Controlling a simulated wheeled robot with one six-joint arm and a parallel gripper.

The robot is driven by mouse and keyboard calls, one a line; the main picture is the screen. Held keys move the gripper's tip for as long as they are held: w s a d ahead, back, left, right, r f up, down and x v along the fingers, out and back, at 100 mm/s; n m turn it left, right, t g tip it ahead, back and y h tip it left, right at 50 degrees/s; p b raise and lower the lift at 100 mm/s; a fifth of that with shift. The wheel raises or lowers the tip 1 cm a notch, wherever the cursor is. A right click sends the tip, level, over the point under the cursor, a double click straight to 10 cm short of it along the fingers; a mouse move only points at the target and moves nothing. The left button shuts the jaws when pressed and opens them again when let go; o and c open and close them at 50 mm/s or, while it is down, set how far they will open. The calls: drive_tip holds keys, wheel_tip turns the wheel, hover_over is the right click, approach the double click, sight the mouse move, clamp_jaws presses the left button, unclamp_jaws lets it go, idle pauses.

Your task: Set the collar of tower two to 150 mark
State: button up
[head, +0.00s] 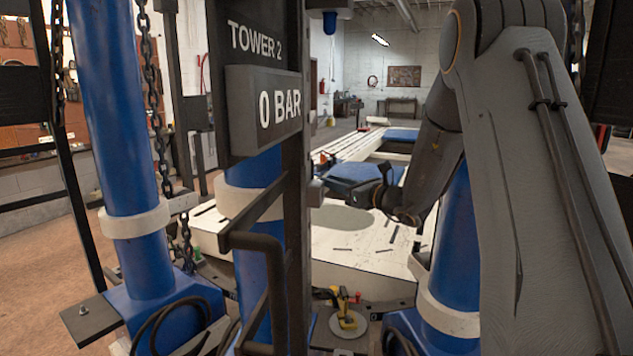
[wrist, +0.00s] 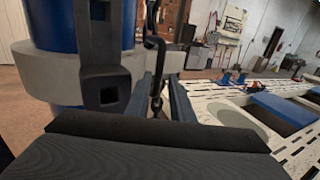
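Tower two is marked by a sign reading "TOWER 2" (head: 256,42) and a "0 BAR" panel (head: 277,108). Its pale collar (head: 236,198) is around the blue column behind dark uprights, partly hidden. The wrist view shows a pale collar (wrist: 42,82) around a blue column, with a dark block with a square hole (wrist: 105,75) in front. My gripper (head: 378,188) is right of the tower in the head view. In the wrist view its two fingers (wrist: 162,92) stand apart, with a dark chain visible in the gap; I cannot tell its depth. No 150 mark is legible.
Another blue column with a pale collar (head: 137,221) stands left, with chains beside it. A blue column with a low collar (head: 447,316) is at right. A pale slotted bench (head: 365,255) spreads behind. A dark bent bar (head: 262,243) and yellow clamp (head: 347,312) are in front.

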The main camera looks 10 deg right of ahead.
drive_tip(key=p+x, duration=0.1)
drive_tip(key=x, duration=0.5)
drive_tip(key=shift+w+a+p, duration=0.2)
drive_tip(key=shift+w+p, duration=0.05)
drive_tip(key=shift+p, duration=0.1)
clamp_jaws()
